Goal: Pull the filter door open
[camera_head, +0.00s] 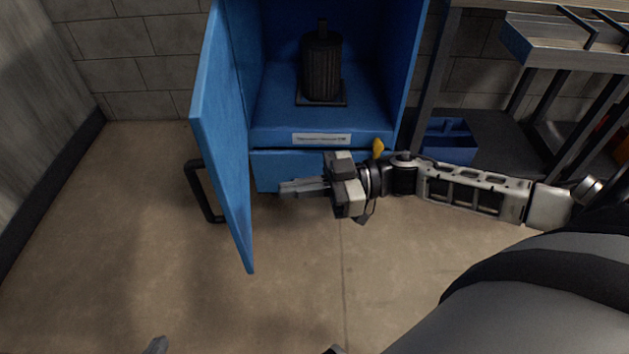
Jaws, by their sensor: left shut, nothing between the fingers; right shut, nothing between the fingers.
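The blue filter door (222,120) stands open, hinged at the left of the blue cabinet (270,172) and swung out toward me. Its black handle (197,190) is on the outer face, at the left. Inside the cabinet, a dark ribbed cylindrical filter (321,68) stands upright on a base. My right gripper (284,188) is shut and empty in front of the cabinet, its fingers pointing left at the door's inner side, with a small gap in the picture. Only a grey tip of my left gripper (155,345) shows at the bottom edge; the rest is out of frame.
A dark metal rack (435,80) with trays stands right of the cabinet, and a blue bin (449,140) sits on its low shelf. A block wall (140,60) is behind. The floor (120,230) left of the door is clear.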

